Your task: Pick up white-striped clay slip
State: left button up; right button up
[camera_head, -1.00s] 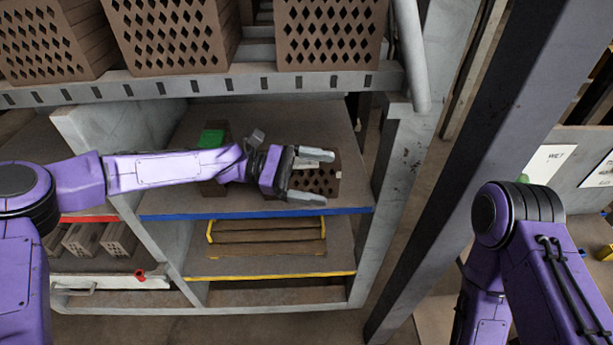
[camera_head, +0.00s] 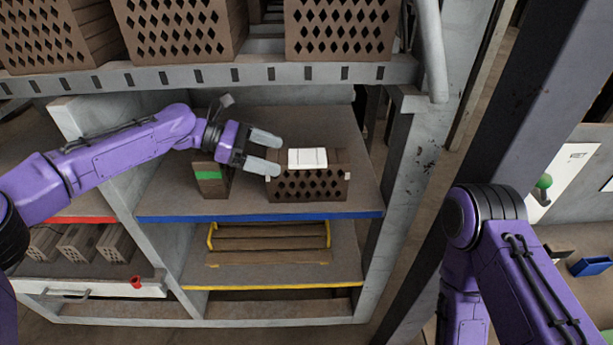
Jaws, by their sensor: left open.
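The white-striped clay slip (camera_head: 307,159) is a brown hollow brick with diamond holes in its front and a white band across its top. It lies on the blue-edged shelf (camera_head: 250,214), right of the middle. My left gripper (camera_head: 269,153) is open, its two grey fingers pointing right at the left end of the brick. The lower fingertip overlaps the brick's upper left corner in the view; I cannot tell whether it touches. My right arm shows at the lower right, but its gripper is out of view.
A brown brick with a green stripe (camera_head: 209,175) stands left of my left gripper on the same shelf. Large hollow bricks (camera_head: 340,30) line the rack above. A yellow-edged shelf (camera_head: 270,287) lies below. A grey upright (camera_head: 405,150) bounds the right side.

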aim_at(284, 156)
pick_arm(q)
jog(key=x, duration=0.5)
jog(key=shift+w+f+p, duration=0.2)
jog(key=shift+w+p, duration=0.15)
jog(key=c, duration=1.2)
jog(key=shift+o, duration=0.2)
jog(key=shift+r, duration=0.15)
